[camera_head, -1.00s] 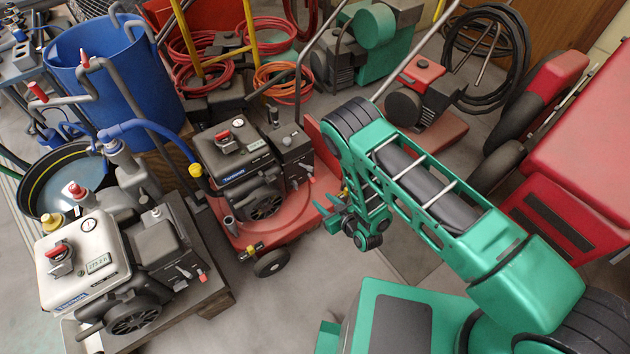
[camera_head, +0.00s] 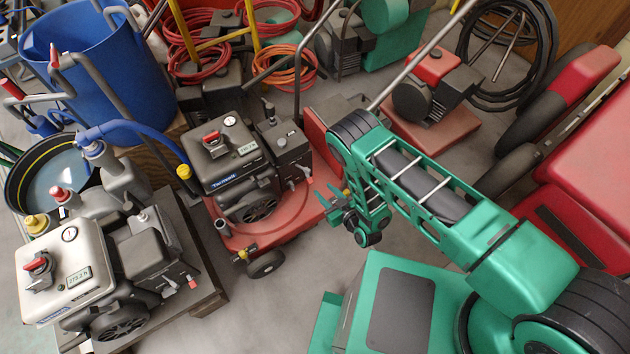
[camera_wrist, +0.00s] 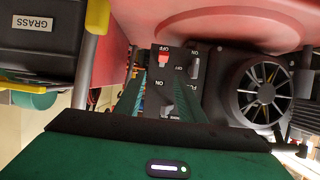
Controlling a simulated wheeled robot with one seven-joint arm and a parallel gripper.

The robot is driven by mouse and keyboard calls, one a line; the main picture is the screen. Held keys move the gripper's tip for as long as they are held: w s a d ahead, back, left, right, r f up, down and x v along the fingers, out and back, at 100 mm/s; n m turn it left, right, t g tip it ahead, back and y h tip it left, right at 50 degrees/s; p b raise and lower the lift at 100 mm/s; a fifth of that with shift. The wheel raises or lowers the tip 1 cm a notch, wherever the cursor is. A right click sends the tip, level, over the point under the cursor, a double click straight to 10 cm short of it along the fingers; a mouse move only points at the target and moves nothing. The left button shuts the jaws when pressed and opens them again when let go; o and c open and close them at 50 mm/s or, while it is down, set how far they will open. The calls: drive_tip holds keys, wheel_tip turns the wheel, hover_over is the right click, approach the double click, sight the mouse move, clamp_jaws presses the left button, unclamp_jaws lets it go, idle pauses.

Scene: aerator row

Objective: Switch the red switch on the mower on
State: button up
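The mower has a red deck (camera_head: 240,232) and a black engine (camera_head: 222,165) in the head view, left of my gripper (camera_head: 350,212). In the wrist view, a dark panel on the mower carries the red switch (camera_wrist: 164,55), with ON and OFF marks beside it. A grey switch (camera_wrist: 167,110) sits below it in the picture, also with an ON mark. I cannot tell the red switch's position for sure. My gripper (camera_wrist: 159,82) shows as two dark green fingers, spread apart and empty. They point at the panel, with the red switch just beyond the tips.
A round black fan cover (camera_wrist: 264,92) is right of the switches in the wrist view. A dark box labelled GRASS (camera_wrist: 38,25) and a yellow-grey bar (camera_wrist: 92,45) are at left. In the head view, a pale engine unit (camera_head: 68,268) stands left and a red machine (camera_head: 575,185) right.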

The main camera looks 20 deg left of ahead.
approach(308, 176)
drive_tip(key=x, duration=0.4)
drive_tip(key=shift+w+a+f, duration=0.15)
drive_tip(key=shift+w+a, duration=0.05)
drive_tip(key=shift+a, duration=0.05)
clamp_jaws()
unclamp_jaws()
drive_tip(key=shift+s+d, duration=0.1)
drive_tip(key=v, duration=1)
drive_tip(key=shift+d, duration=0.25)
drive_tip(key=shift+s, duration=0.15)
